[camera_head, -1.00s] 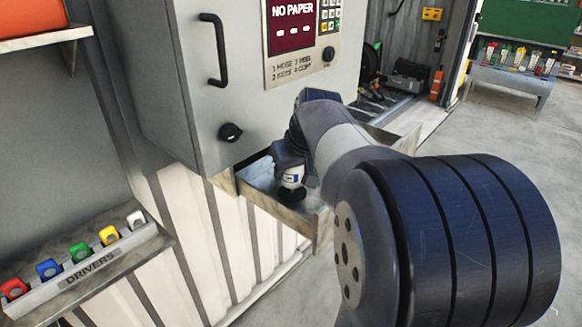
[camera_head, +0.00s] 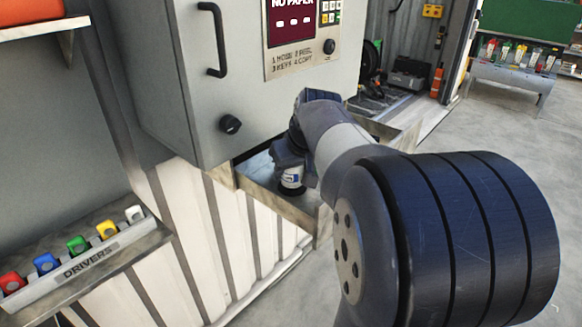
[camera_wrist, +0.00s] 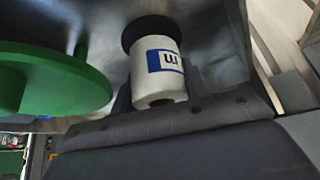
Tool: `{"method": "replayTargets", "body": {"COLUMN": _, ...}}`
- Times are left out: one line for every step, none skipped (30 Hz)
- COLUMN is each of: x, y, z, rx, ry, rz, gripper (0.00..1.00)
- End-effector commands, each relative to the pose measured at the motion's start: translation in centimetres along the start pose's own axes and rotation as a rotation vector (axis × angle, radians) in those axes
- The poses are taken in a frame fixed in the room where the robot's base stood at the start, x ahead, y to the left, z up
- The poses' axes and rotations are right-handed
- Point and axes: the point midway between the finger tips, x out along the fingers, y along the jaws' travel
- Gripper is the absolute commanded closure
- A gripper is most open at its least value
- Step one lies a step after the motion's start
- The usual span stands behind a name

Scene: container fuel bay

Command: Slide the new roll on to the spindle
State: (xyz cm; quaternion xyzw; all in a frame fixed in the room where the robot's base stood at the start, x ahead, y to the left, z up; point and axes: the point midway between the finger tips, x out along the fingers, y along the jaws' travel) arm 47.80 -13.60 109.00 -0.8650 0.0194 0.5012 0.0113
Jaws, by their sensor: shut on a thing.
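The roll is white with a blue label and shows in the head view (camera_head: 291,178) and large in the wrist view (camera_wrist: 160,80). A black disc (camera_wrist: 150,30) sits at its far end. My gripper (camera_head: 291,160) is shut on the roll over an open metal tray (camera_head: 280,205) below the grey cabinet; its dark jaws partly hide the roll. A green disc (camera_wrist: 50,80) with a short rod is left of the roll in the wrist view, apart from it. I cannot tell whether this is the spindle. The green disc does not show in the head view.
The grey cabinet (camera_head: 190,110) stands close above the tray, with a black handle (camera_head: 214,40), a knob (camera_head: 230,124) and a "NO PAPER" screen (camera_head: 292,20). A drivers rack (camera_head: 95,258) is at lower left. Open floor (camera_head: 480,130) lies to the right.

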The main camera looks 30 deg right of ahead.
Motion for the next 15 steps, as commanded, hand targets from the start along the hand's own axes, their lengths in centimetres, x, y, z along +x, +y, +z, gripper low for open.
{"method": "replayTargets", "body": {"x": -0.03, "y": 0.0, "z": -0.02, "rx": 0.0, "ry": 0.0, "rz": 0.0, "gripper": 0.8}}
{"method": "replayTargets", "body": {"x": -0.03, "y": 0.0, "z": -0.02, "rx": 0.0, "ry": 0.0, "rz": 0.0, "gripper": 0.8}}
{"method": "replayTargets", "body": {"x": -0.02, "y": 0.0, "z": -0.02, "rx": 0.0, "ry": 0.0, "rz": 0.0, "gripper": 0.8}}
{"method": "replayTargets", "body": {"x": 0.01, "y": 0.0, "z": 0.0, "rx": 0.0, "ry": 0.0, "rz": 0.0, "gripper": 0.8}}
{"method": "replayTargets", "body": {"x": 0.05, "y": 0.0, "z": 0.02, "rx": 0.0, "ry": 0.0, "rz": 0.0, "gripper": 0.8}}
{"method": "replayTargets", "body": {"x": 0.13, "y": 0.0, "z": 0.07, "rx": 0.0, "ry": 0.0, "rz": 0.0, "gripper": 0.8}}
{"method": "replayTargets", "body": {"x": 0.22, "y": 0.0, "z": 0.12, "rx": 0.0, "ry": 0.0, "rz": 0.0, "gripper": 0.8}}
{"method": "replayTargets", "body": {"x": 0.32, "y": 0.0, "z": 0.18, "rx": 0.0, "ry": 0.0, "rz": 0.0, "gripper": 0.8}}
{"method": "replayTargets", "body": {"x": 0.46, "y": 0.0, "z": 0.26, "rx": 0.0, "ry": 0.0, "rz": 0.0, "gripper": 0.8}}
{"method": "replayTargets", "body": {"x": 0.56, "y": 0.0, "z": 0.32, "rx": 0.0, "ry": 0.0, "rz": 0.0, "gripper": 0.8}}
{"method": "replayTargets", "body": {"x": 0.66, "y": 0.0, "z": 0.38, "rx": 0.0, "ry": 0.0, "rz": 0.0, "gripper": 0.8}}
{"method": "replayTargets", "body": {"x": 0.77, "y": 0.0, "z": 0.44, "rx": 0.0, "ry": 0.0, "rz": 0.0, "gripper": 0.8}}
{"method": "replayTargets", "body": {"x": 0.82, "y": 0.0, "z": 0.47, "rx": 0.0, "ry": 0.0, "rz": 0.0, "gripper": 0.8}}
{"method": "replayTargets", "body": {"x": 0.85, "y": 0.0, "z": 0.48, "rx": 0.0, "ry": 0.0, "rz": 0.0, "gripper": 0.8}}
{"method": "replayTargets", "body": {"x": 0.85, "y": 0.0, "z": 0.48, "rx": 0.0, "ry": 0.0, "rz": 0.0, "gripper": 0.8}}
